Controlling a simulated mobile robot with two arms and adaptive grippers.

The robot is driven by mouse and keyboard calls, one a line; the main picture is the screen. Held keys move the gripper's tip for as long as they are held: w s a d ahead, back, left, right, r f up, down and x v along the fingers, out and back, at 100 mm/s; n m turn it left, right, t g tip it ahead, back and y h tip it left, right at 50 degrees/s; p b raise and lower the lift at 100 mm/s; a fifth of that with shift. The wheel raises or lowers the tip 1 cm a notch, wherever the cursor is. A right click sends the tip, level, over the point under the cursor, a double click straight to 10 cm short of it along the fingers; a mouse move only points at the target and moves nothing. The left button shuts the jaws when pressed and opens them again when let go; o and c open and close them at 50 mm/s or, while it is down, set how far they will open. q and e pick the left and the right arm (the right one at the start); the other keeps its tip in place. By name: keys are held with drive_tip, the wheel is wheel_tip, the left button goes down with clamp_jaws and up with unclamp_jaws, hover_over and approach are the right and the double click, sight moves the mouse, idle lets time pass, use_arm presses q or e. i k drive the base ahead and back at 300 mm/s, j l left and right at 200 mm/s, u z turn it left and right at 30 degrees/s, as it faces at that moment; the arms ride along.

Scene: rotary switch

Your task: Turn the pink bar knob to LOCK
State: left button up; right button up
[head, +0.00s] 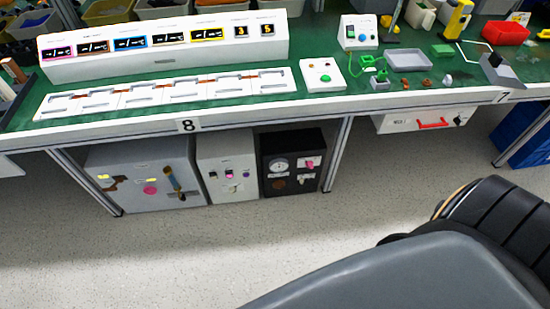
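Under the workbench, a black box (290,142) carries a round white dial (282,164) at left and a pink knob (312,163) at upper right on a pale plate. This pink knob looks like a bar. A white box (226,148) beside it carries a small pink spot (232,189). A grey cabinet (130,160) at left carries a round pink part (150,189). Position labels such as LOCK are too small to read, so I cannot tell where the knob points. Neither of my grippers is in view.
The green-topped workbench (310,105) runs above the boxes, with table legs (338,150) on either side. A white drawer unit (398,124) with a red handle hangs at right, and a blue bin (515,130) stands beyond. The pale floor (200,255) in front is clear.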

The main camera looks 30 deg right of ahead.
sight(309, 164)
drive_tip(key=z, duration=1.1)
